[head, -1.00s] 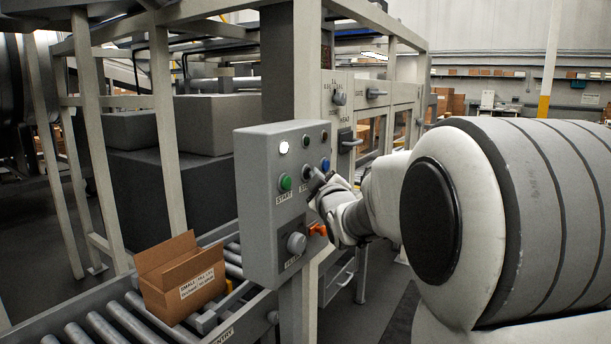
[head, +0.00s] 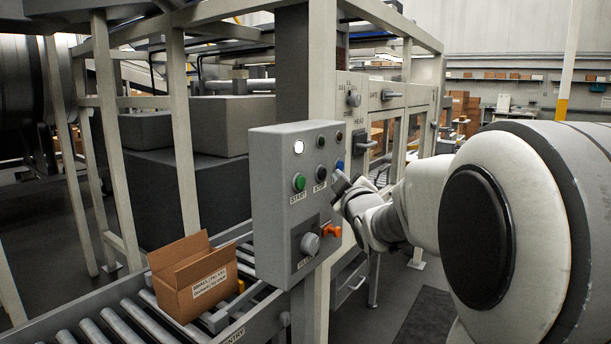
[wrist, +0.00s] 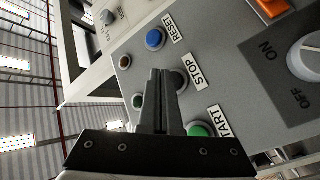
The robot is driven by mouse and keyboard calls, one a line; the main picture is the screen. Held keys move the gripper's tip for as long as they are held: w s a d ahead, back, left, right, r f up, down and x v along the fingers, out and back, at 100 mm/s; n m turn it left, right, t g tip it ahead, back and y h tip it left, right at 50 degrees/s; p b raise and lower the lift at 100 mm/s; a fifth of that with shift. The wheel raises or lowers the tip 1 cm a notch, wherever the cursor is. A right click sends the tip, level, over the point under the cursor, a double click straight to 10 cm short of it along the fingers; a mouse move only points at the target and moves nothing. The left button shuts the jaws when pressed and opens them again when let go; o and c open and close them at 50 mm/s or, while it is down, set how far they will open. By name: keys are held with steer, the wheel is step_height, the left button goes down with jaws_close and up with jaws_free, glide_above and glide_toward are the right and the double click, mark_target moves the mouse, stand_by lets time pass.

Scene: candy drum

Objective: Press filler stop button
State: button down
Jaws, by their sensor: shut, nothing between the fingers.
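A grey control box (head: 270,215) stands in the middle of the head view. Its dark stop button (head: 321,172) sits above a STOP label, between a green start button (head: 299,182) and a blue reset button (head: 340,165). My gripper (head: 340,184) is just to the right of the stop button, in front of the panel. In the wrist view my gripper (wrist: 165,72) is shut and empty, its fingertips beside the stop button (wrist: 180,80) and partly hiding it. I cannot tell whether they touch it.
An orange switch (head: 331,231) and a grey knob (head: 310,243) are low on the box; the knob shows ON and OFF marks in the wrist view (wrist: 308,55). An open cardboard box (head: 195,278) stands on the roller conveyor (head: 120,328). A frame post (head: 322,60) rises behind the control box.

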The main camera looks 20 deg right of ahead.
steer(key=shift+s+d, duration=0.7)
steer(key=shift+s, duration=0.15)
steer(key=shift+s+d, duration=0.65)
steer(key=shift+s, duration=0.2)
